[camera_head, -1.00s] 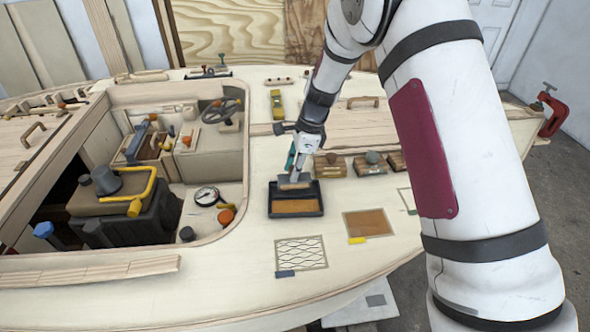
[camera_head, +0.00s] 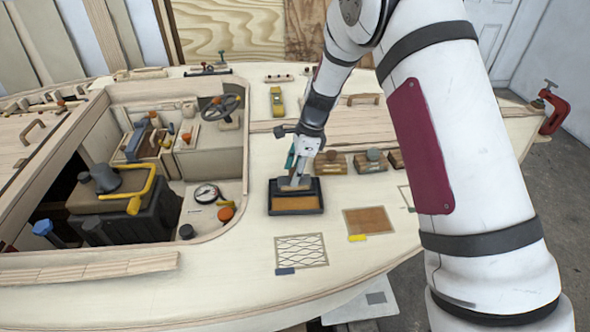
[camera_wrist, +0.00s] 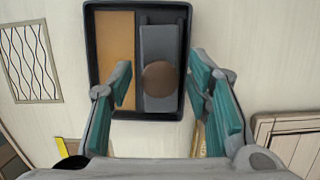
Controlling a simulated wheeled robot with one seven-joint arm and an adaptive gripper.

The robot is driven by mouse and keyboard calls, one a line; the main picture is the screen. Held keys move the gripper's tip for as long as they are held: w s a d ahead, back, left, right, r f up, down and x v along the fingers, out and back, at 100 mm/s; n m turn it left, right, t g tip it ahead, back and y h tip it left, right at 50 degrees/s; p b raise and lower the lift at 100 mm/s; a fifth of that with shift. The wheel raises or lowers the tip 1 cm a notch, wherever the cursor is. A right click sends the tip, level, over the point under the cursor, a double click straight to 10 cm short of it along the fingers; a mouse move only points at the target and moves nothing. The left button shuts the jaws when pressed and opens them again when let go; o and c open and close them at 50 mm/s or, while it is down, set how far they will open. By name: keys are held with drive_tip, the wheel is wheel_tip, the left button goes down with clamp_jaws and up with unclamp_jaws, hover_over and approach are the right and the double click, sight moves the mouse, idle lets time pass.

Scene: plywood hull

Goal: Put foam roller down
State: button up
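The foam roller (camera_wrist: 160,50) appears as a long grey piece with a round brown knob in the wrist view. It lies in the right part of a black tray (camera_wrist: 137,4), beside a tan-orange area. My gripper (camera_wrist: 160,68) is open, its teal-padded fingers on either side of the knob with gaps to it. In the head view my gripper (camera_head: 294,178) points down at the back of the tray (camera_head: 296,212), over the roller, which is small and partly covered there. Contact between the roller's underside and the tray floor is hidden.
Wooden blocks with round knobs (camera_head: 371,163) stand right of the tray. A mesh patch (camera_head: 301,251) and a brown patch (camera_head: 368,221) lie in front on the pale deck. The open cockpit with a gauge (camera_head: 206,194) is to the left.

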sight(306, 178)
drive_tip(key=v, duration=1.3)
drive_tip(key=shift+r, duration=0.2)
drive_tip(key=s+d+r+n+t, duration=0.1)
drive_tip(key=s+d+r+n, duration=0.25)
drive_tip(key=s+r, duration=0.4)
drive_tip(key=s+d+r+n+t, duration=0.1)
drive_tip(key=s+d+r+n, duration=0.1)
drive_tip(key=s+r+n, duration=0.5)
drive_tip(key=s+d+n+t+h, duration=0.1)
drive_tip(key=s+d+n, duration=0.1)
drive_tip(key=s, duration=0.8)
drive_tip(key=s+d+n+t+h, duration=0.1)
drive_tip(key=s+n, duration=0.4)
drive_tip(key=s, duration=0.5)
drive_tip(key=shift+s+d+f+h, duration=0.3)
drive_tip(key=shift+s+d+h, duration=0.15)
drive_tip(key=shift+d, duration=0.6)
drive_tip(key=shift+o, duration=0.5)
drive_tip(key=shift+n, duration=0.25)
